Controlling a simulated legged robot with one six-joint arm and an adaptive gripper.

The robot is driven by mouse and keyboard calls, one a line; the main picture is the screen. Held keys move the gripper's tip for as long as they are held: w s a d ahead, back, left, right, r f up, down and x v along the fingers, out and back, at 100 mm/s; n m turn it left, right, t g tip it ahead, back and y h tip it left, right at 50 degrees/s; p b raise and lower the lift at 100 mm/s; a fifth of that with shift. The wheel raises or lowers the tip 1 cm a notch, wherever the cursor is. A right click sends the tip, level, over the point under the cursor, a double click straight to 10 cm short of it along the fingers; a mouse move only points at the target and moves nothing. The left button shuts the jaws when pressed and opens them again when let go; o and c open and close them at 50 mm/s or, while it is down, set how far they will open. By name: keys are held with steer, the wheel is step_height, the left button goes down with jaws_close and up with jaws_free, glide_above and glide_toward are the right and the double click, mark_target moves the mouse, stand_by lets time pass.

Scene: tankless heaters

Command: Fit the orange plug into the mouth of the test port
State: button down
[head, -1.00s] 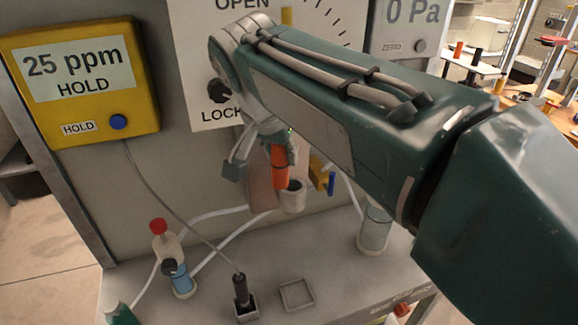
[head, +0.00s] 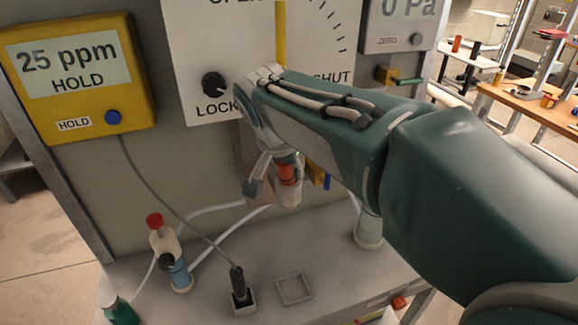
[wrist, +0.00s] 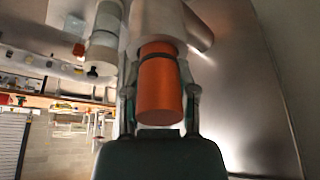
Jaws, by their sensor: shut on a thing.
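The orange plug (head: 287,174) is held between the fingers of my gripper (head: 277,170). The test port (head: 289,196) is a pale, short upright cylinder directly below it, in front of the grey panel. In the wrist view the plug (wrist: 160,88) fills the middle, between the two fingers of my gripper (wrist: 160,98). A dark ring shows near its far end. That end meets the mouth of the test port (wrist: 152,22) and looks at or just inside it. I cannot tell how deep it sits.
A yellow meter (head: 80,75) hangs at the left. A red-capped bottle (head: 163,238), a probe in a block (head: 240,292) and an empty square tray (head: 294,290) stand on the bench. A glass jar (head: 368,232) and a yellow-blue valve (head: 318,176) are close right of the port.

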steer(key=shift+c, duration=1.9)
jaws_free()
steer(key=shift+r, duration=0.1)
steer(key=v, duration=1.2)
steer(key=s+d+f+n+t+y, duration=0.1)
steer(key=s+d+f+n, duration=0.4)
steer(key=s+d+f, duration=0.9)
step_height(320, 180, down, 3)
steer(key=shift+s+d+f+n+t+y, duration=0.2)
steer(key=shift+s+f+n+t+y, duration=0.1)
steer(key=shift+s+y, duration=0.25)
